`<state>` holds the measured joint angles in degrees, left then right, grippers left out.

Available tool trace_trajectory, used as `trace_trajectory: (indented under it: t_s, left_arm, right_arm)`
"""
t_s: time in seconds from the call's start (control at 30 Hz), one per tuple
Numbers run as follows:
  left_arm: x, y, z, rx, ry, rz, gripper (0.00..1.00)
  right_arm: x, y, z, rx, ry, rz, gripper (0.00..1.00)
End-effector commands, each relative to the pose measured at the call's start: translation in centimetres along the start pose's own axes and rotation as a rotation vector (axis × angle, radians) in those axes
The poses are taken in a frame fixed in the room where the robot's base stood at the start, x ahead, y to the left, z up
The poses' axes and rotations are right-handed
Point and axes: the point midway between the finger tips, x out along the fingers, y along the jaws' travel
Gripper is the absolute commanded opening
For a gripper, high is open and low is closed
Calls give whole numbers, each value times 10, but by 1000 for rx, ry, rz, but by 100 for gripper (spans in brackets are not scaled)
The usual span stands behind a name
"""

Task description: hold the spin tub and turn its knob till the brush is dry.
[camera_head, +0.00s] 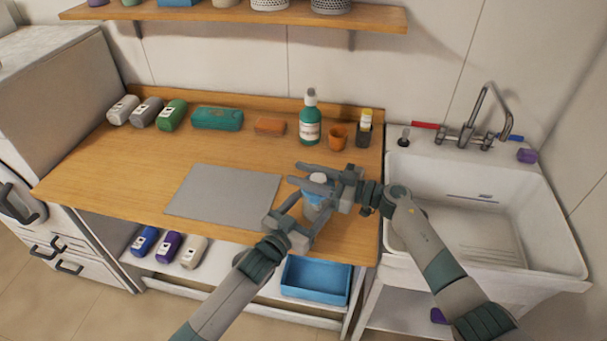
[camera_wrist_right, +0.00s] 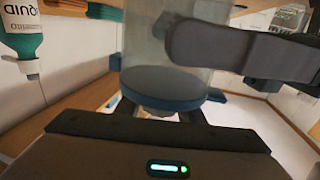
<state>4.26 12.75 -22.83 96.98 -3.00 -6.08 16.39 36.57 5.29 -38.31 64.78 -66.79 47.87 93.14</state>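The spin tub (camera_head: 317,190) is a small clear tub with blue parts, near the front right of the wooden counter. In the right wrist view, which is upside down, its clear wall and blue lid (camera_wrist_right: 165,84) show large. A small knob (camera_wrist_right: 158,107) sits on the lid. My left gripper (camera_head: 297,212) has its fingers around the tub's body; one dark finger shows beside it in the wrist view. My right gripper (camera_head: 335,180) is over the tub, its fingers on either side of the knob; whether they touch it is unclear. I cannot make out the brush.
A grey mat (camera_head: 225,193) lies left of the tub. Behind stand a green bottle (camera_head: 310,120), an orange cup (camera_head: 338,136) and a dark holder (camera_head: 363,134). A white sink (camera_head: 540,235) is at the right. A blue bin (camera_head: 316,279) is below the counter.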

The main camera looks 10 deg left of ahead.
Motion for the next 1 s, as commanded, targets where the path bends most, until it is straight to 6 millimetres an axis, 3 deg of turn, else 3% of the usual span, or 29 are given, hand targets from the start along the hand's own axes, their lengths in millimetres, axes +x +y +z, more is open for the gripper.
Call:
trace_trajectory:
  t_s: [0.03,0.1,0.37,1.0]
  left_arm:
    - [0,0,0,0,1,0,34]
    - [0,0,0,0,1,0,34]
    - [0,0,0,0,1,0,34]
    - [0,1,-1,2,3,2,34]
  right_arm:
    - [0,0,0,0,0,0,21]
    - [0,0,0,0,0,0,11]
    - [1,-1,1,2,-4,-35,11]
    - [-1,-14,2,2,-7,-355,11]
